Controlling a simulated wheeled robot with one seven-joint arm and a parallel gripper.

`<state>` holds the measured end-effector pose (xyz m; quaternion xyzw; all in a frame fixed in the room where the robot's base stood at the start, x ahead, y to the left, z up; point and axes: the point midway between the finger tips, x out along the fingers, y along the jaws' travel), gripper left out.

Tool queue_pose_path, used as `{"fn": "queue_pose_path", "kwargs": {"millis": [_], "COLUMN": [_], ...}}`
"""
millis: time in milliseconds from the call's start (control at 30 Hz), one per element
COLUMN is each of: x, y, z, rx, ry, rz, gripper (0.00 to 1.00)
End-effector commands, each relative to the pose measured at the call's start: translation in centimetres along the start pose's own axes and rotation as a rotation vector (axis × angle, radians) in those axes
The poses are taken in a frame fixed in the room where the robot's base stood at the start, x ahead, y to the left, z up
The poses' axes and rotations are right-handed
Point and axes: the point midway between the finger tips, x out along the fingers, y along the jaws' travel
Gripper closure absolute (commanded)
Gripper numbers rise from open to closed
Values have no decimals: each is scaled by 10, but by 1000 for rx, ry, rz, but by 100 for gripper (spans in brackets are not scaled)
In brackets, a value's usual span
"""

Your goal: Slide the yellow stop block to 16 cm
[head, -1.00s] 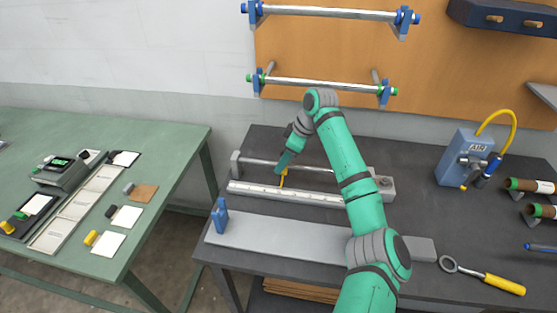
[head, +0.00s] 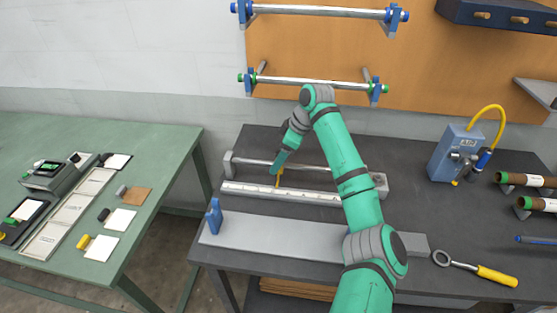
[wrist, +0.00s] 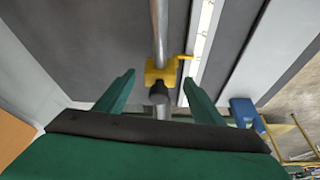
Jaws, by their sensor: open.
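The yellow stop block (wrist: 160,74) sits on a round steel rod (wrist: 159,30) in the wrist view, with a dark knob (wrist: 157,93) on its near side. A yellow pointer reaches from it toward the white scale (wrist: 201,45). In the head view only a thin yellow part of the block (head: 278,181) shows, above the scale (head: 300,193); the rest is hidden by my gripper. My gripper (wrist: 158,78) is open, its two green fingers on either side of the block and knob with gaps on both sides. The scale's numbers are too small to read.
A long grey plate (head: 285,238) with a blue upright piece (head: 213,216) lies in front of the scale. Grey end supports (head: 379,184) hold the rod. A blue air unit (head: 452,155) and a yellow-handled tool (head: 492,275) are on the right. Wall rods hang behind.

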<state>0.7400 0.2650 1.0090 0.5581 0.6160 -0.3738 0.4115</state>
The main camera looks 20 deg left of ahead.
Motion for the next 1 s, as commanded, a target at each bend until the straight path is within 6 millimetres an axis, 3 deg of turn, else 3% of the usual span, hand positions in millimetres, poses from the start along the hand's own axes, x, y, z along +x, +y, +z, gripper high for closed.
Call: {"fn": "queue_pose_path", "kwargs": {"millis": [300,500,1000], "x": [-59,-86,-99], "y": [0,0,0], "z": [0,0,5], "rx": [0,1,6], "ry": [1,1,1], "rz": [2,1,2], "gripper": [38,38,38]}}
